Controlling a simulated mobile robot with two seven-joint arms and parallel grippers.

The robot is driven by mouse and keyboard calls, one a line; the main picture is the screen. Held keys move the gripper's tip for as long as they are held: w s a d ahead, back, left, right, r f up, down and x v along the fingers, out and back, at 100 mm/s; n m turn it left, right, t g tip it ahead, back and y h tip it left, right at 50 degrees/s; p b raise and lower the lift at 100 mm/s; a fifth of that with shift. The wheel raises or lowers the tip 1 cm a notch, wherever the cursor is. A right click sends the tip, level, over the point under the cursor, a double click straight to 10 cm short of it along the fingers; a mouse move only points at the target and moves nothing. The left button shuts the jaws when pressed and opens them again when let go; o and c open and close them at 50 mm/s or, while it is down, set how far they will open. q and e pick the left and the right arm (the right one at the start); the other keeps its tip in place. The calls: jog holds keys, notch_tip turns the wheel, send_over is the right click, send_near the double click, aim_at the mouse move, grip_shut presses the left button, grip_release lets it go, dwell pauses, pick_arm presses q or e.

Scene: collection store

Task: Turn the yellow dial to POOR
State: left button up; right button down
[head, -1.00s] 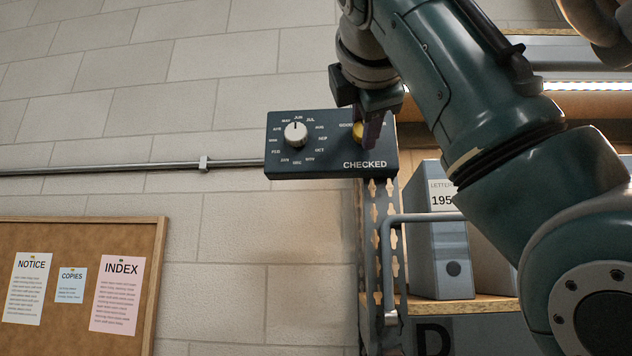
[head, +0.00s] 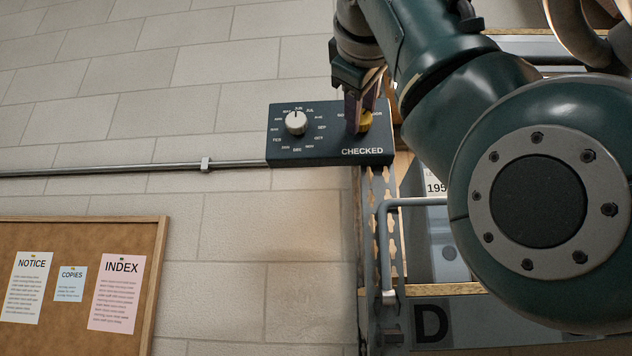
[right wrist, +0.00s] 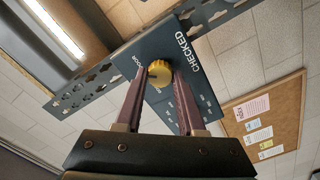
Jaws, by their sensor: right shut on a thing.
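A dark dial box (head: 325,151) marked CHECKED is fixed at the top of a perforated upright against the wall. The yellow dial (head: 367,123) sits on its right half, partly covered by my gripper. My right gripper (head: 358,113) is shut on it. In the right wrist view the yellow dial (right wrist: 159,76) lies between the two purplish fingers, at their tips. Lettering around it is partly hidden, and I cannot tell which word the dial points at. My left gripper is not in view.
A white month dial (head: 296,123) is on the box's left half. A metal conduit (head: 130,169) runs along the wall into the box. A cork board (head: 95,233) hangs lower left. A shelf with a grey file box (head: 419,258) stands right, behind my arm.

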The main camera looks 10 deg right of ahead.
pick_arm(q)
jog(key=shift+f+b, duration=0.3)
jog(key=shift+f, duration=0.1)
pick_arm(e)
jog(key=shift+m, duration=1.2)
jog(key=c, duration=0.5)
grip_release()
